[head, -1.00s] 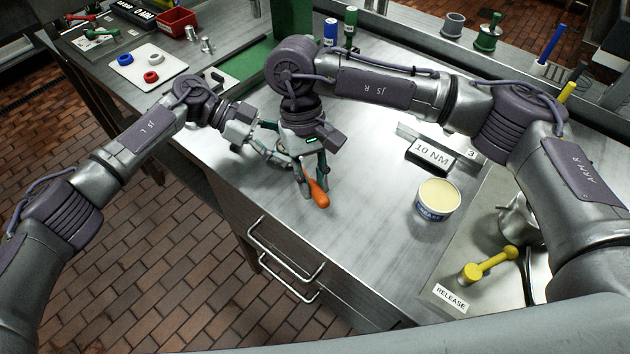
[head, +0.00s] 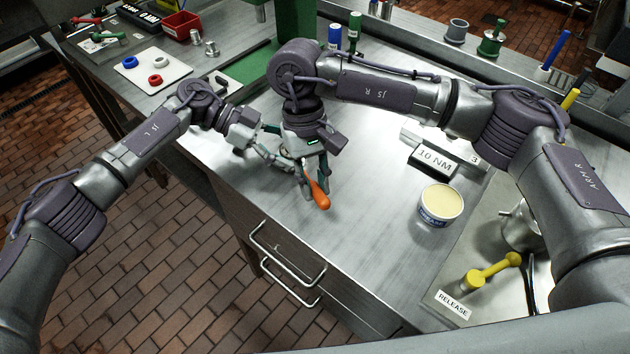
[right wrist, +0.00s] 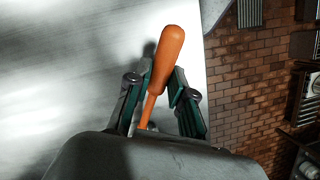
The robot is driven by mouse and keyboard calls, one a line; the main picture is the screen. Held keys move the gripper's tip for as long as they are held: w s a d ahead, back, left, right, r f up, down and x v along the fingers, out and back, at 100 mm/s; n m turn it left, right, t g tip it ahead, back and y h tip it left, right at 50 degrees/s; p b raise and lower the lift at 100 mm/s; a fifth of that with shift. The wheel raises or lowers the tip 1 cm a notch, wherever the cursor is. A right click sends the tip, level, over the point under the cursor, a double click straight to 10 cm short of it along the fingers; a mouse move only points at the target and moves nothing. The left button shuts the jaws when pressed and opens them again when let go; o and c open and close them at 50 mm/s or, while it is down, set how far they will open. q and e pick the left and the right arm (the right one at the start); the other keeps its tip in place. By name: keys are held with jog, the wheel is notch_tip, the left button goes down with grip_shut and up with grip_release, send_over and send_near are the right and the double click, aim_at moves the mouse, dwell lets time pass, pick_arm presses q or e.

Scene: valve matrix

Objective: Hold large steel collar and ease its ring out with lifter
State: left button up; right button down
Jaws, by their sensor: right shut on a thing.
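My right gripper (head: 308,172) points down over the bench near its front edge. It is shut on the lifter, whose orange handle (head: 318,193) sticks out toward the front. In the right wrist view the lifter's handle (right wrist: 165,55) rises between the two green-padded fingers (right wrist: 162,98). My left gripper (head: 280,158) reaches in from the left, right beside the right gripper. Its fingers are partly hidden, and I cannot tell whether they are open or shut. The large steel collar cannot be made out; the area where the two grippers meet is covered by them.
A cream tin (head: 440,206) and a 10 NM block (head: 434,161) stand to the right. A yellow-handled lever (head: 490,270) sits by the RELEASE label. A white board (head: 150,70) with red and blue rings lies at the back left. The bench front between is clear.

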jog(key=shift+w, duration=0.15)
dwell(0.3)
jog(key=shift+s+d, duration=0.25)
jog(key=shift+s, duration=0.75)
jog(key=shift+s+d+r, duration=0.1)
jog(key=shift+s+r, duration=0.2)
jog(key=shift+r, duration=0.7)
jog(key=shift+s+d+r, duration=0.15)
jog(key=shift+s+r, duration=0.2)
jog(key=shift+r, duration=0.7)
jog(key=shift+s+d+r, duration=0.1)
jog(key=shift+s+r, duration=0.2)
jog(key=shift+r, duration=0.7)
pick_arm(q)
jog(key=o, duration=0.9)
